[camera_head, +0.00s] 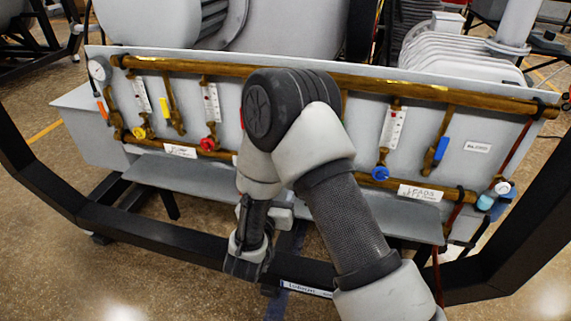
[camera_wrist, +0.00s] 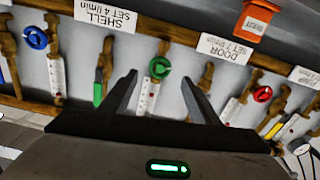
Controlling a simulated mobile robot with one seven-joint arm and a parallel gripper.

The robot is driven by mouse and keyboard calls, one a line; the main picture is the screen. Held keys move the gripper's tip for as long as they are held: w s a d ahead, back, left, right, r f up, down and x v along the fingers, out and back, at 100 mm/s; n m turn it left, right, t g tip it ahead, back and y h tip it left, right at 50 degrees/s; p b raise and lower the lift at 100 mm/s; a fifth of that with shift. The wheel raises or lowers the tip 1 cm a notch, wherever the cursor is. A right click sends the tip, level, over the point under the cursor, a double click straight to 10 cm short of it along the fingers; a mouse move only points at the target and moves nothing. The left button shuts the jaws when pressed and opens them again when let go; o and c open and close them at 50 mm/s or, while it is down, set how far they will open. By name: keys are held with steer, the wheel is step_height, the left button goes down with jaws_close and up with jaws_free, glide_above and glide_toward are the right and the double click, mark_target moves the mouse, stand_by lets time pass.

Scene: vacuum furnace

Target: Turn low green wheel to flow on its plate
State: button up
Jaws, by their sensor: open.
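The low green wheel (camera_wrist: 160,67) shows in the wrist view, on a brass fitting at the end of a white-scaled flow tube (camera_wrist: 147,96). My gripper (camera_wrist: 158,80) is open and empty, with one finger to each side of the wheel in the picture. Whether the fingers reach the wheel's depth is unclear. The SHELL plate (camera_wrist: 110,14), reading "SET 4 l/min", is left of the wheel; the DOOR plate (camera_wrist: 226,48), "SET 2 l/min", is right. Both appear upside down. The flow reading is not legible. My arm hides the green wheel in the head view.
A blue wheel (camera_wrist: 36,38) and a red wheel (camera_wrist: 262,93) flank the green one. A green lever handle (camera_wrist: 99,92) stands near the left finger. A brass pipe (camera_head: 330,78) runs along the panel top; a grey shelf (camera_head: 178,174) juts out below.

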steer(key=v, duration=0.8)
steer(key=shift+s, duration=0.1)
steer(key=w+r+g+y, duration=0.4)
steer(key=w+r+y, duration=0.25)
steer(key=r, duration=0.55)
steer(key=s+d+r+n+g+h+p, duration=0.1)
steer(key=s+d+r+g, duration=0.35)
steer(key=s+d, duration=0.65)
steer(key=s+d+r+n+g+h+p, duration=0.1)
steer(key=s+d+r+g, duration=0.35)
steer(key=s, duration=1.05)
step_height(320, 180, up, 19)
steer(key=d+t+p, duration=0.1)
steer(key=d+p, duration=0.1)
steer(key=p, duration=1.6)
steer(key=shift+w+r+p, duration=0.2)
steer(key=shift+r+p, duration=0.05)
steer(key=shift+p, duration=0.15)
steer(key=shift+d, duration=0.1)
